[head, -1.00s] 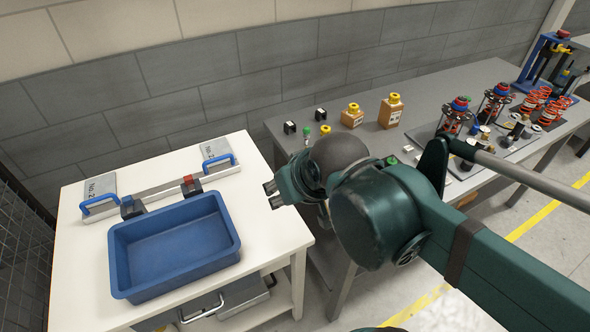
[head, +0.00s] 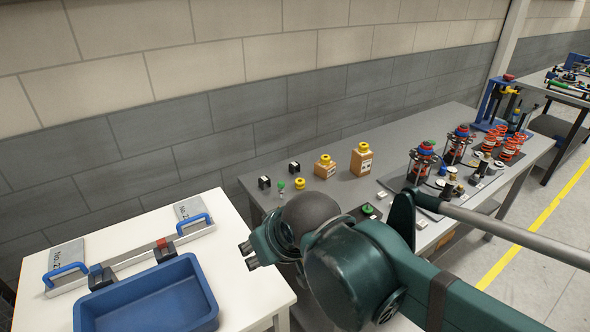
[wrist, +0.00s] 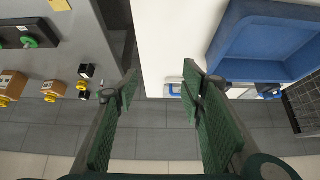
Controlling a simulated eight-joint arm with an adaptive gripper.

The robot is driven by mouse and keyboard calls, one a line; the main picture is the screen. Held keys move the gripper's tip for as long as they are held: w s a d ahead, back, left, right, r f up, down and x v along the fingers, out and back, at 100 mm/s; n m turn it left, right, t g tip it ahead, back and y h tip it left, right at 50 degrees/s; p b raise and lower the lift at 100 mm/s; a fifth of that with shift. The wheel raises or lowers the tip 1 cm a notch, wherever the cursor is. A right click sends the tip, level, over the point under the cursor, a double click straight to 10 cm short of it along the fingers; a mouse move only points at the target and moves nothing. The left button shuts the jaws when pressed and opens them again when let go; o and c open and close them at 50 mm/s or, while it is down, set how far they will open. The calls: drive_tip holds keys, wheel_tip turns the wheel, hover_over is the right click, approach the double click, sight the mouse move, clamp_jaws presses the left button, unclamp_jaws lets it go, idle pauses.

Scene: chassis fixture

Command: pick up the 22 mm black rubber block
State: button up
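Two small black blocks with pale faces stand on the grey bench's left end: one block (head: 264,182) nearer the left edge, another block (head: 294,167) farther right. In the wrist view a black block (wrist: 86,71) and a second black block (wrist: 84,95) show at left. I cannot read a size on either, so I cannot tell which is the 22 mm one. My gripper (head: 248,255) is over the gap by the white table's right edge, apart from both blocks. In the wrist view its green fingers (wrist: 160,85) are spread wide with nothing between them.
A blue bin (head: 150,298) and a rail fixture with blue handles (head: 130,262) occupy the white table (head: 235,235). Near the blocks stand a green-topped item (head: 281,186), a yellow knob (head: 300,183) and two orange bottles (head: 325,167). Spring assemblies (head: 462,143) fill the bench's right. A wall runs behind.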

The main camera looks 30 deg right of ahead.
drive_tip(key=shift+c, duration=0.4)
drive_tip(key=w+d+r+m+g+p, duration=0.1)
drive_tip(key=w+d+r+m+p, duration=0.1)
drive_tip(key=w+d+r, duration=0.3)
drive_tip(key=w+r+m+g+p, duration=0.1)
drive_tip(key=w+r+m, duration=0.15)
drive_tip(key=w, duration=0.45)
drive_tip(key=m+g+p, duration=0.5)
drive_tip(key=m+p, duration=0.6)
drive_tip(key=m, duration=0.1)
hover_over(293, 165)
drive_tip(key=f, duration=1.5)
drive_tip(key=shift+a, duration=0.2)
drive_tip(key=shift+w+d+f+m, duration=0.15)
drive_tip(key=shift+d+f+m, duration=0.15)
drive_tip(key=shift+f, duration=0.1)
